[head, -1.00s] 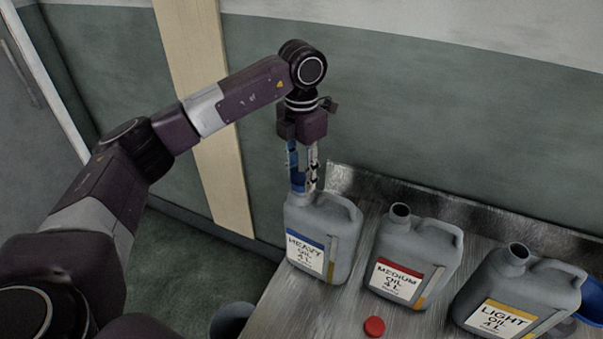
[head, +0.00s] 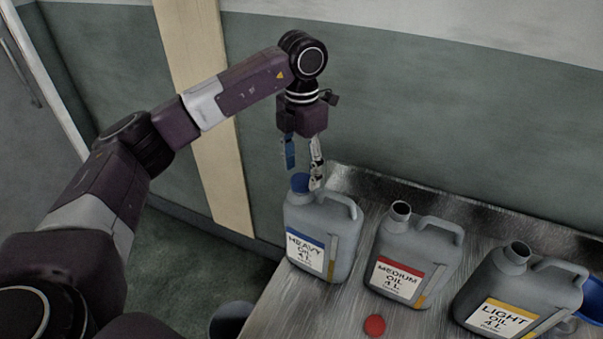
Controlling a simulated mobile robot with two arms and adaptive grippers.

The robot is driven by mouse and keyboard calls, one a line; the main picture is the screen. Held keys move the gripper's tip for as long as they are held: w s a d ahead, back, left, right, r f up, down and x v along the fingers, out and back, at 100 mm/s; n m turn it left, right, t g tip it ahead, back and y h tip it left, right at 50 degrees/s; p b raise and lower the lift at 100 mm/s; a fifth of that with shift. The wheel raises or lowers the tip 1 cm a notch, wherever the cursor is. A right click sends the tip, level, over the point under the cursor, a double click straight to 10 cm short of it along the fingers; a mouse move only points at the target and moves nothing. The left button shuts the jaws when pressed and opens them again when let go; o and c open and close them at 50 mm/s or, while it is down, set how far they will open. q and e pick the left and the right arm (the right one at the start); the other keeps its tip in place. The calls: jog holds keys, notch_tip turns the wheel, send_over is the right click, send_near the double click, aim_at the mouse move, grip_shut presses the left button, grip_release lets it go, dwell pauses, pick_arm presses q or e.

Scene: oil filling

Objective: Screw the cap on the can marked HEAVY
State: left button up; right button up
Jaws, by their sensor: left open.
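The grey HEAVY can (head: 340,222), with a blue-striped label, stands upright at the left of the metal table. A blue cap (head: 300,183) sits on its neck; I cannot tell how tight it is. My left gripper (head: 303,172) points down just above the cap. Its fingers are spread and empty, one on each side above the neck. My right gripper is not in view.
The MEDIUM can (head: 428,240) and the LIGHT can (head: 545,285) stand to the right with open necks. A red cap (head: 375,325) lies at the table's front. A blue item (head: 592,300) is at the right edge. A wall rises behind the table.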

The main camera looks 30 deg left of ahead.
pick_arm(q)
notch_tip(320, 180, up, 10)
jog(key=shift+r, duration=0.15)
dwell(0.3)
